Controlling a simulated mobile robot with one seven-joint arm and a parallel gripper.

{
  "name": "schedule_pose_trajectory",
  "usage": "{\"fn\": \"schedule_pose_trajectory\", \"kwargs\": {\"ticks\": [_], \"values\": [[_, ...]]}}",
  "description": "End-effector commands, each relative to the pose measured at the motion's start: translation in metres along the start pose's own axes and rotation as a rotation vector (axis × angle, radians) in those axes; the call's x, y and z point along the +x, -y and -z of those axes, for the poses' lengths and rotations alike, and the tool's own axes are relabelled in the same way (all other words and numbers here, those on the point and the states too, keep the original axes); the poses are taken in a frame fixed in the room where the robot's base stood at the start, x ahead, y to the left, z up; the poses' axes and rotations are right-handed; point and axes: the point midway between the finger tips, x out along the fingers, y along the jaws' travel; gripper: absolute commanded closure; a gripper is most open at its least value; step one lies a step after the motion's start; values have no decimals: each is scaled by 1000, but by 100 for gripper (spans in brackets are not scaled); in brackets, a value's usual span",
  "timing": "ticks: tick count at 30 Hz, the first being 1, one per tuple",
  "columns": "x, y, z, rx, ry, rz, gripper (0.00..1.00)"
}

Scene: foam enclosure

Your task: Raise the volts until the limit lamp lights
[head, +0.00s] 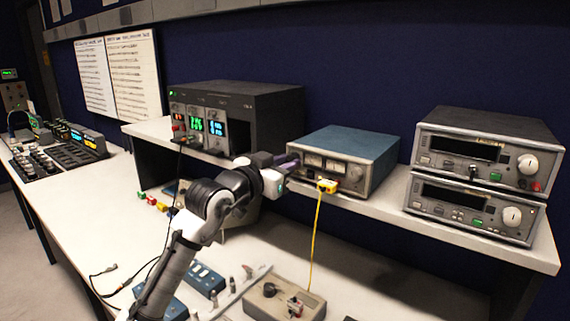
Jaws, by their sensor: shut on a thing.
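A blue-topped supply unit (355,143) with two small meters (324,162) on its front stands mid-shelf. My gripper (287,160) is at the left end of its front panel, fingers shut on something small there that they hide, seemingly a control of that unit. A yellow plug (327,186) with a yellow lead sits low on the same front. The meter needles and any limit lamp are too small to make out.
A black unit (262,98) with green and blue displays stands left of the blue one. Two stacked grey instruments (485,150) stand at the right. Below the shelf, a beige box (284,296) and blue modules (205,280) lie on the white bench (90,215).

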Motion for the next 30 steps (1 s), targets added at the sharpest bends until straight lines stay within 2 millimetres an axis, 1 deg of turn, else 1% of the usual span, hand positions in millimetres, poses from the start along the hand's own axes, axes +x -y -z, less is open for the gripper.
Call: {"fn": "schedule_pose_trajectory", "kwargs": {"ticks": [5,11,17,30], "values": [[0,0,0,6,0,0,100],[0,0,-3,63,0,-1,100],[0,-1,-5,192,3,-2,100],[0,0,-2,556,12,-3,100]]}}
